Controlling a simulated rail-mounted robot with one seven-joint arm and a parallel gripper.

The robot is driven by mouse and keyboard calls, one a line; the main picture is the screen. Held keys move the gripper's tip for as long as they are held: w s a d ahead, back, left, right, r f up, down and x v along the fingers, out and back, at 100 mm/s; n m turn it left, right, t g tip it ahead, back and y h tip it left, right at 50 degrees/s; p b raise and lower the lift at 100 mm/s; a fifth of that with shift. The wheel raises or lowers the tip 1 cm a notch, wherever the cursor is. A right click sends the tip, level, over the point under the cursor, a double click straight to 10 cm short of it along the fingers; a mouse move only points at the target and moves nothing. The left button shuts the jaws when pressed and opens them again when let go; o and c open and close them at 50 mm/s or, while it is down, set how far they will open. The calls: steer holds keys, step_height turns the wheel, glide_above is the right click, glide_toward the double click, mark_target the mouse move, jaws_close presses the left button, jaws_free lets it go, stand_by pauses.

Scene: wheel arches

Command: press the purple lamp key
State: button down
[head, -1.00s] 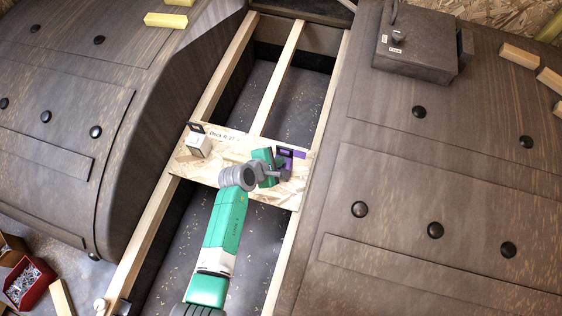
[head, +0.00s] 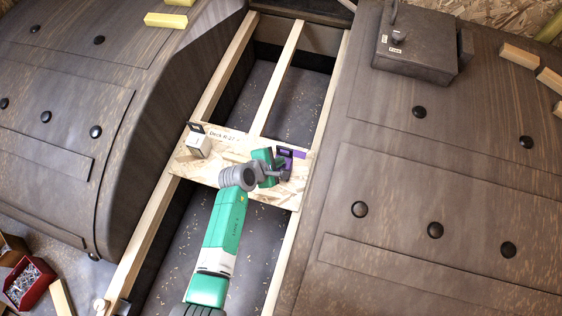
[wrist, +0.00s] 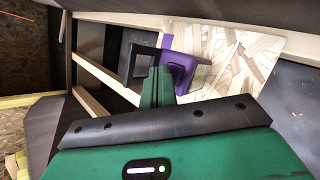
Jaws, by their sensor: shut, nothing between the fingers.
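The purple lamp key (head: 299,155) is at the right end of a chipboard panel (head: 222,178) that carries printed lettering. In the wrist view it shows as a purple block (wrist: 178,73) with a dark square frame (wrist: 142,58) by it. My gripper (head: 283,174) is at the purple key, and its grey wrist and green body hide part of that spot. In the wrist view the green fingers (wrist: 155,77) are together and empty, and overlap the left side of the purple block. I cannot tell whether they touch it. A white block (head: 198,147) with a dark frame sits at the panel's left end.
Dark arches with bolt heads rise on both sides; a grey box (head: 418,48) stands on the right one. Wooden rails (head: 228,68) edge the recess around the panel. A red bin (head: 28,282) of small parts is at lower left.

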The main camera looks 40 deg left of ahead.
steer(key=shift+f+b, duration=0.3)
steer(key=shift+f, duration=0.15)
steer(key=shift+r, duration=0.1)
steer(key=shift+r+p, duration=0.35)
steer(key=shift+p, duration=0.35)
step_height(320, 180, up, 6)
steer(key=p, duration=0.6)
steer(key=shift+s+d, duration=0.1)
